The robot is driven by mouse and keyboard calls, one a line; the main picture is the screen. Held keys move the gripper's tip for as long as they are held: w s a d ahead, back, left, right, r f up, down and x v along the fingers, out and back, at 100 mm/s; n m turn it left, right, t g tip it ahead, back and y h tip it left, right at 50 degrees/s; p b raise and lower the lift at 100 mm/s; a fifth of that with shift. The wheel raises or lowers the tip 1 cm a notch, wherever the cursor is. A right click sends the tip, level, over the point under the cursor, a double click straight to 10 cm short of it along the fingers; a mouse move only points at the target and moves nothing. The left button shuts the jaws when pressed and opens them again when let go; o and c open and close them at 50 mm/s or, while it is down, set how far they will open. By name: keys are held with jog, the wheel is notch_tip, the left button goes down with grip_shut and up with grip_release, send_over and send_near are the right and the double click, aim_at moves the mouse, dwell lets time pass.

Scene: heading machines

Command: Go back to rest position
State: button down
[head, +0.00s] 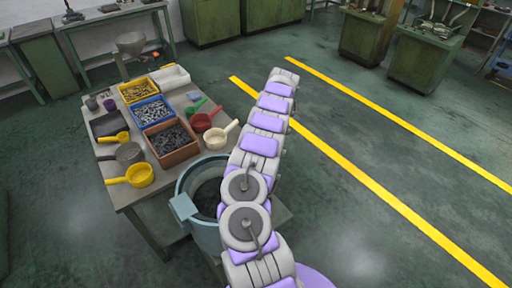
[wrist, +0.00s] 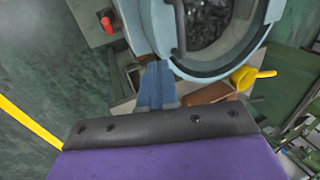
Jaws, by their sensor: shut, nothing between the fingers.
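In the head view, my arm of grey and purple links runs from the bottom centre up past the table's right side. I cannot make out my gripper there. In the wrist view, my gripper (wrist: 158,68) shows as two blue fingers side by side, shut and empty, beyond a black bar and a purple body. A pale blue round tub (wrist: 272,38) with dark contents lies beyond the fingertips at the top. The same tub (head: 206,234) stands by the table's front right corner in the head view, partly hidden by my arm.
A table (head: 150,215) holds yellow (head: 134,92), blue (head: 139,108) and brown (head: 163,158) bins of metal parts, plus several scoops. Green cabinets (head: 213,18) stand at the back. Yellow floor lines (head: 385,191) cross the open floor on the right.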

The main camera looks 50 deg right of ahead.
jog(key=w+a+r+n+y, duration=0.1)
jog(key=w+a+r, duration=0.3)
jog(key=a+r, duration=0.25)
jog(key=w+a+r+n, duration=0.1)
jog(key=w+a+r, duration=0.4)
jog(key=a, duration=0.2)
jog(key=s+a+r+n+g+b, duration=0.1)
jog(key=a+r, duration=0.3)
jog(key=a, duration=0.6)
jog(key=s+a+r+g, duration=0.15)
jog(key=a+r, duration=0.25)
jog(key=a, duration=0.6)
jog(key=s+a+r+n+h+b, duration=0.1)
jog(key=s+a+r+h, duration=0.15)
jog(key=s+a, duration=1.25)
jog(key=s+f+h, duration=0.1)
jog(key=s+f, duration=0.1)
jog(key=s, duration=0.6)
jog(key=s+f+h, duration=0.1)
jog(key=s+f, duration=0.2)
jog(key=s, duration=0.6)
jog(key=shift+s+f+m+g+h+b, duration=0.2)
jog(key=shift+s+m+g+h+b, duration=0.1)
jog(key=shift+m+g+h, duration=0.1)
